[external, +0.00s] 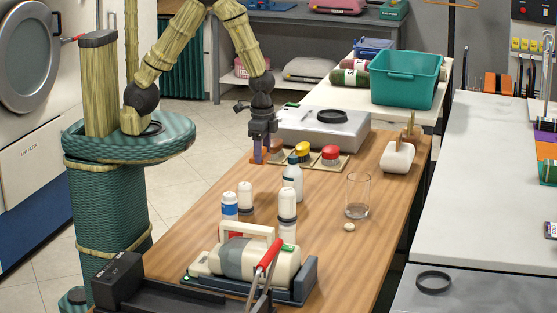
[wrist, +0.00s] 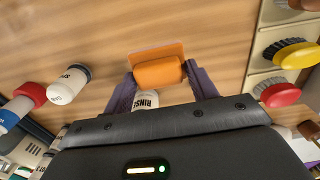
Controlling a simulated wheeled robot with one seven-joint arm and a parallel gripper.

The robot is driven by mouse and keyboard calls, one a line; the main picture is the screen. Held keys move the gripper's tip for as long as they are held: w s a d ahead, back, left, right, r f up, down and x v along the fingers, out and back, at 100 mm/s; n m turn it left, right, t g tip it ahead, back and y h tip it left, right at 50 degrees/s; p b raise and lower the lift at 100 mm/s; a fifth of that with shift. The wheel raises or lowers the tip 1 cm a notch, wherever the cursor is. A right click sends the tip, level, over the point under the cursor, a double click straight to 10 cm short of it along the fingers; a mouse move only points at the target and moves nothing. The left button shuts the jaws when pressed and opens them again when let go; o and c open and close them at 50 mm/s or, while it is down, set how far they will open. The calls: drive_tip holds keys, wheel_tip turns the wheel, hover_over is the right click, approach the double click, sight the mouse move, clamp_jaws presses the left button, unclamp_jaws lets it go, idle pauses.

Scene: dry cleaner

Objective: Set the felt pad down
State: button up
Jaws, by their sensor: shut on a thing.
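The felt pad looks like an orange block (wrist: 158,72) with a thin, paler orange layer along its far edge. It sits between the two purple fingers of my gripper (wrist: 163,84), which is shut on it. In the external view my gripper (external: 262,152) points down at the far left part of the wooden table (external: 195,245), beside the brush tray. The pad is hard to make out there. I cannot tell whether it touches the tabletop. A white bottle marked RINSE (wrist: 146,99) shows just below the pad in the wrist view.
A tray with several brushes, one yellow (external: 302,149) and one red (external: 331,153), lies right of my gripper. Several bottles (external: 288,204) stand nearer the camera, with a glass (external: 358,196) to their right. A grey box (external: 350,130) stands behind. Bare wood surrounds the pad's far side.

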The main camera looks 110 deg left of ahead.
sight(263, 187)
drive_tip(key=shift+f, duration=1.85)
drive_tip(key=shift+f, duration=0.1)
drive_tip(key=shift+f, duration=2)
drive_tip(key=shift+f, duration=0.2)
drive_tip(key=o, duration=1)
drive_tip(key=shift+r, duration=0.1)
